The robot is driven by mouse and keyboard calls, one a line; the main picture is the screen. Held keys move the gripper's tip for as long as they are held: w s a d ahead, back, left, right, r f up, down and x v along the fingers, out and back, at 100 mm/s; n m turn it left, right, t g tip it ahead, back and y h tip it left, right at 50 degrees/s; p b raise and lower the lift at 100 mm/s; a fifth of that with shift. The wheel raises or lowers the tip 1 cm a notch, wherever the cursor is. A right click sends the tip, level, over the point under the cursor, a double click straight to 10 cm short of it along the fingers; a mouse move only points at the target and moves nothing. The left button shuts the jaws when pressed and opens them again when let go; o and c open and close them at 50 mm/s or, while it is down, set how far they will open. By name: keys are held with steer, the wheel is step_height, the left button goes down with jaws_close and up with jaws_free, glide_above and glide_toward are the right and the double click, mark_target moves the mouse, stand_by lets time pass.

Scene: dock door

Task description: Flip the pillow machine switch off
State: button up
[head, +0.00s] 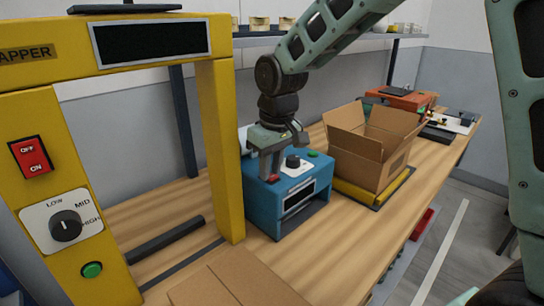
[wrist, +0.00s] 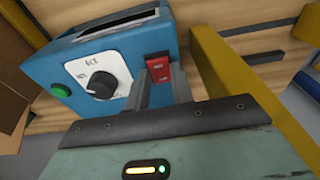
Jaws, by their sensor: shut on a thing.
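The pillow machine is a blue box (head: 262,205) on the bench, with a black knob, a green button and a dark slot. It fills the upper left of the wrist view (wrist: 90,45). Its red rocker switch (wrist: 158,68) shows between my fingertips; in the head view only a small red bit (head: 273,178) shows below my gripper (head: 279,165). My gripper (wrist: 161,82) reaches down onto the machine's top from above, its fingers on either side of the switch and shut on it. I cannot read which way the switch is set.
A yellow wrapper frame (head: 222,150) with its own red OFF/ON switch (head: 32,157) and dial stands close on the left. An open cardboard box (head: 375,145) sits right of the blue machine. Flat cardboard (head: 235,280) lies in front. A shelf runs behind.

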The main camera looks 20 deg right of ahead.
mark_target(278, 184)
steer(key=o, duration=1)
steer(key=r, duration=0.5)
steer(key=s+r, duration=0.1)
steer(key=r, duration=0.5)
steer(key=s+r, duration=0.1)
steer(key=r, duration=0.5)
steer(key=shift+d+r, duration=0.15)
steer(key=shift+d, duration=0.25)
